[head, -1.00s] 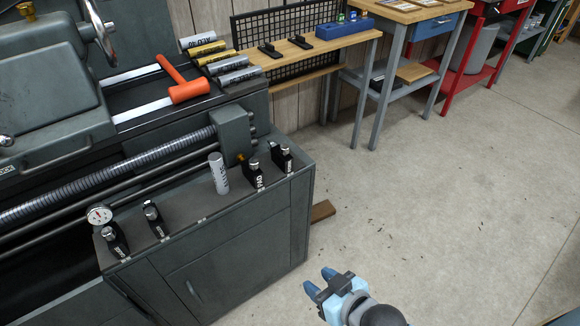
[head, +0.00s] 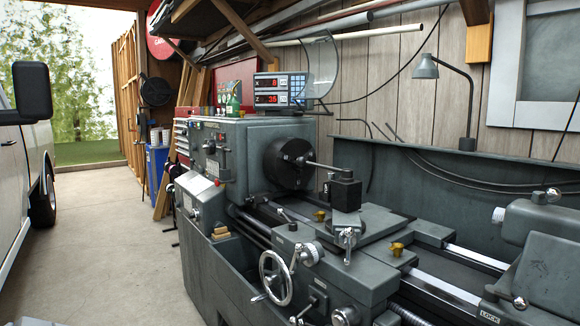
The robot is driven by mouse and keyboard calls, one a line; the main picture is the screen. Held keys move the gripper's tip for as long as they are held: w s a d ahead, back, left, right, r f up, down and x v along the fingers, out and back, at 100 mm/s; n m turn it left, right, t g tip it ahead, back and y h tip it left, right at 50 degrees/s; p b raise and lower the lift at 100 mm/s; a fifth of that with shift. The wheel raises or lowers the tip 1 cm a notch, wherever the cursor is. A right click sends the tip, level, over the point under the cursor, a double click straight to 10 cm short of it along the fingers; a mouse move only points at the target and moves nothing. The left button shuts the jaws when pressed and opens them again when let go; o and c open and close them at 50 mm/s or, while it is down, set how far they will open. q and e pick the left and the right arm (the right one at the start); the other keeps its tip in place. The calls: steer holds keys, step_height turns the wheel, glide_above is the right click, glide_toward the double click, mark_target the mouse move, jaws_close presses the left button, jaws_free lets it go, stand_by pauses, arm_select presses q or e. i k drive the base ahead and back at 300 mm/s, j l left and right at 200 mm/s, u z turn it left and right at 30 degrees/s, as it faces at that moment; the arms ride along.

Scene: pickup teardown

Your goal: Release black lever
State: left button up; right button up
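The grey lathe (head: 240,150) fills the middle and right of the head view. Small handles sit on the headstock front (head: 210,147). A silver handwheel (head: 275,278) and smaller levers (head: 304,314) are on the carriage front. A part labelled LOCK (head: 489,316) with a silver knob (head: 520,303) is at the lower right, cut off by the frame. I cannot tell which of these is the black lever. Neither gripper is in view.
A digital readout (head: 280,90) stands behind the headstock, and a desk lamp (head: 446,85) stands behind the bed. A pale vehicle (head: 22,170) is at the left. Concrete floor (head: 110,240) lies free between vehicle and lathe.

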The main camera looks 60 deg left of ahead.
mark_target(325, 167)
steer(key=u, duration=0.4)
steer(key=i+u, duration=0.1)
steer(key=u, duration=0.65)
steer(key=i+u, duration=0.1)
steer(key=u, duration=0.3)
steer(key=j+u, duration=0.1)
steer(key=u, duration=0.25)
steer(key=k+j+u, duration=0.1)
steer(key=u, duration=0.2)
steer(key=j+u, duration=0.15)
steer(key=u, duration=0.2)
steer(key=k, duration=0.05)
